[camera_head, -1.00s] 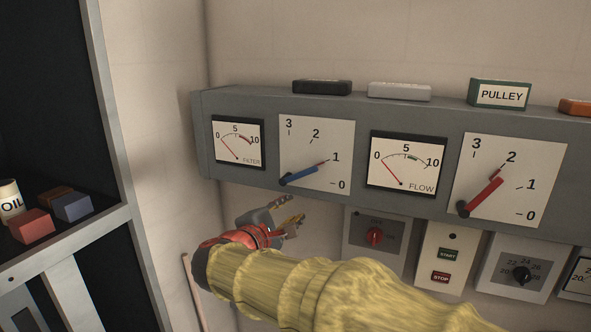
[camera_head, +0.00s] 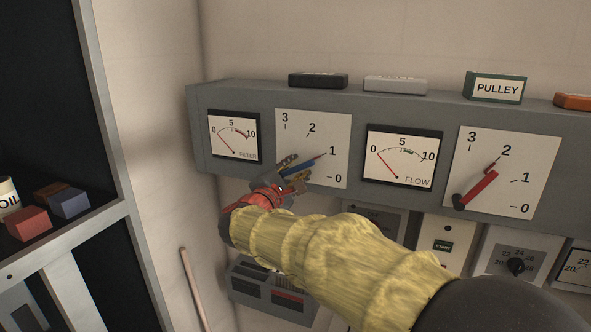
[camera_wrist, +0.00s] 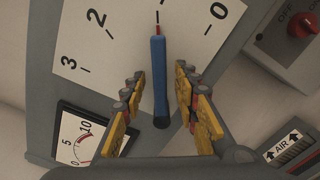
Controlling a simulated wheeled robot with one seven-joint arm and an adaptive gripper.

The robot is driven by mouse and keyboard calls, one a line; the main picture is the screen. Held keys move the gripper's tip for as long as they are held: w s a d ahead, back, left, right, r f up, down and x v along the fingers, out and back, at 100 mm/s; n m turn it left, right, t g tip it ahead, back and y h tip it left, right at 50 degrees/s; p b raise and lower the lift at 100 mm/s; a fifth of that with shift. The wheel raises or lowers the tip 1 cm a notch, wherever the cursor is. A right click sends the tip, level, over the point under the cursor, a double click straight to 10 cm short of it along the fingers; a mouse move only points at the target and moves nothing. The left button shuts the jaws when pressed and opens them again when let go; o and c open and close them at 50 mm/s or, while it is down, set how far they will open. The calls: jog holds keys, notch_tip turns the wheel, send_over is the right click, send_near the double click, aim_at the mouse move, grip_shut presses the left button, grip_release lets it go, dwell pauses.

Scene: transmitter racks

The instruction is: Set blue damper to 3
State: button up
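The blue damper lever (camera_head: 304,168) is on a white dial plate (camera_head: 333,141) marked 0 to 3, and its red tip points at 1. My gripper (camera_head: 291,170) is at this lever and hides its pivot end in the head view. In the wrist view the blue lever (camera_wrist: 159,78) lies between the two yellow fingers of my gripper (camera_wrist: 158,92). The fingers are open, with a visible gap on each side of the lever. In the wrist view the 3 and 2 marks are to the left and the 0 to the right.
A FILTER gauge (camera_head: 233,135) is left of the dial and a FLOW gauge (camera_head: 402,157) right of it. A red lever (camera_head: 478,188) on another dial points near 2. Control boxes with a START button (camera_head: 443,246) hang below. A stick (camera_head: 193,290) leans at the wall.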

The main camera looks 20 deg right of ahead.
jog(key=c, duration=0.4)
jog(key=c, duration=0.3)
grip_shut()
